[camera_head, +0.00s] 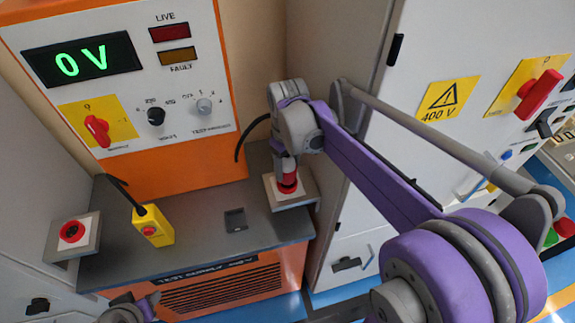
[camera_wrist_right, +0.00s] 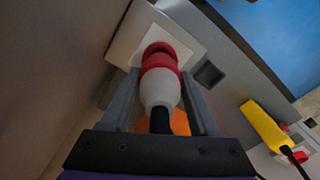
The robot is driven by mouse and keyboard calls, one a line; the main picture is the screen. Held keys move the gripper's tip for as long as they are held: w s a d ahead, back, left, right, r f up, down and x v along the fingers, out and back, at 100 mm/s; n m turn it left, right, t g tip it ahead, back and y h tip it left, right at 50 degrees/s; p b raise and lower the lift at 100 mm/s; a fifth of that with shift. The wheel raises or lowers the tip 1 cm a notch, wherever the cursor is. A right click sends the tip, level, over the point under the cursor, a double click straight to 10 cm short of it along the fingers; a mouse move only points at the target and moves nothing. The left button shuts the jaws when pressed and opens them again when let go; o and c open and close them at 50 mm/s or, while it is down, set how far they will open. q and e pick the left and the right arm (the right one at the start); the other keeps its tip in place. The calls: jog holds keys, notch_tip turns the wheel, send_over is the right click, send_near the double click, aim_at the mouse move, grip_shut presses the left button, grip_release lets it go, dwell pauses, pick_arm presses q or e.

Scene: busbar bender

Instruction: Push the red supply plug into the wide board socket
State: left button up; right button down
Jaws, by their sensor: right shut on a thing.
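The red supply plug (camera_head: 288,170) has a red front, a white rear body and a black cable; it also shows in the right wrist view (camera_wrist_right: 159,88). My right gripper (camera_head: 285,160) is shut on it, with one finger on each side of the white body in the wrist view (camera_wrist_right: 160,82). The plug's red front meets the red socket (camera_wrist_right: 158,49) on a pale square plate (camera_wrist_right: 132,37). In the head view this plate (camera_head: 275,189) sits on a grey box on the bench. I cannot tell how deep the plug sits.
The grey bench top (camera_head: 190,215) carries a yellow pendant (camera_head: 153,226) and a small dark recess (camera_head: 236,219). The orange-edged panel (camera_head: 120,70) reads 0 V. A grey cabinet (camera_head: 345,160) stands close on the right.

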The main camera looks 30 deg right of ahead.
aim_at(287, 173)
pick_arm(q)
jog(key=shift+s+f+b, duration=0.3)
jog(key=shift+f+b, duration=0.2)
jog(key=shift+f, duration=0.15)
jog(key=shift+s+f+b, duration=0.25)
jog(key=shift+f+b, duration=0.2)
jog(key=shift+f, duration=0.2)
pick_arm(e)
jog(key=shift+f, duration=1.65)
jog(key=shift+c, duration=0.3)
grip_release()
jog(key=shift+r, duration=0.1)
notch_tip(287, 173, up, 11)
jog(key=shift+f+p, duration=0.2)
jog(key=shift+p, duration=0.15)
pick_arm(q)
jog(key=shift+w+r, duration=0.2)
jog(key=shift+r, duration=0.25)
pick_arm(e)
jog(key=s+a+f+m+t, duration=0.1)
jog(key=s+a+f+t, duration=0.1)
jog(key=s+f, duration=0.5)
jog(key=s+a+f+m+t, duration=0.2)
jog(key=s+a+f+t, duration=0.1)
jog(key=s+a+f, duration=0.2)
jog(key=shift+s+f+t, duration=0.3)
jog(key=shift+s+f, duration=0.6)
jog(key=shift+s, duration=0.35)
